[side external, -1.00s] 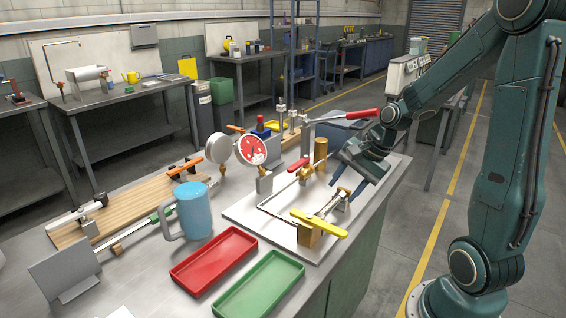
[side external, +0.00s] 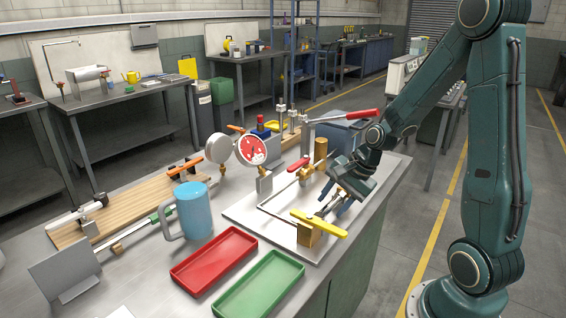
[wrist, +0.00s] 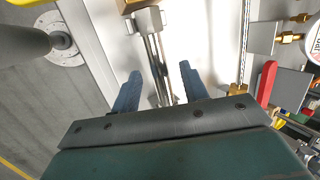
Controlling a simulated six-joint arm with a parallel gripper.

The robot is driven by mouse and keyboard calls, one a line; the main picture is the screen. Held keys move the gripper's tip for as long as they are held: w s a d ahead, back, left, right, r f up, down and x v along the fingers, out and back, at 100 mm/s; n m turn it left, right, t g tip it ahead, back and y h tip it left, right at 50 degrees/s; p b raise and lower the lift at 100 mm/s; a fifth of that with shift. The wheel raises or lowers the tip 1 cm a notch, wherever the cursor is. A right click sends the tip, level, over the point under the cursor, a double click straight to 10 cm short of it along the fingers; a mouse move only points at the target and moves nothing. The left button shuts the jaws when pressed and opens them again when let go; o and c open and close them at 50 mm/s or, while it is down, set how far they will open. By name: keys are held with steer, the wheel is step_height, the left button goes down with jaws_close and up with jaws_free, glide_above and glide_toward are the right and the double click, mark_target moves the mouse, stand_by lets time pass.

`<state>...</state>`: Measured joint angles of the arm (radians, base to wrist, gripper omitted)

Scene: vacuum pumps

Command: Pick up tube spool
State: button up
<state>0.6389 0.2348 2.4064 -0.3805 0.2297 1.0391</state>
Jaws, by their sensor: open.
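The tube spool, a short shiny metal tube with end fittings, sits on a white plate (side external: 252,219). In the wrist view the tube spool (wrist: 153,50) runs down the middle, with its near end hidden behind my gripper body. My gripper (wrist: 159,74) is open, with one blue finger on each side of the tube. In the side view my gripper (side external: 334,203) is low over the plate at the tube spool, behind the yellow-handled brass valve (side external: 318,225). I cannot tell whether the fingers touch the tube.
Red tray (side external: 214,257) and green tray (side external: 259,286) lie in front of the plate. A blue mug (side external: 193,210), a red-faced gauge (side external: 252,150) and red-handled valves stand to the left and behind. The bench's right edge is close to my gripper.

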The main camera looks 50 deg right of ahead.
mark_target(333, 205)
steer(key=shift+f, duration=0.15)
stand_by(0.4)
jaws_close()
steer(key=shift+w, duration=0.1)
steer(key=shift+r, duration=0.2)
step_height(333, 205, up, 20)
steer(key=shift+f, duration=0.15)
stand_by(0.6)
stand_by(0.5)
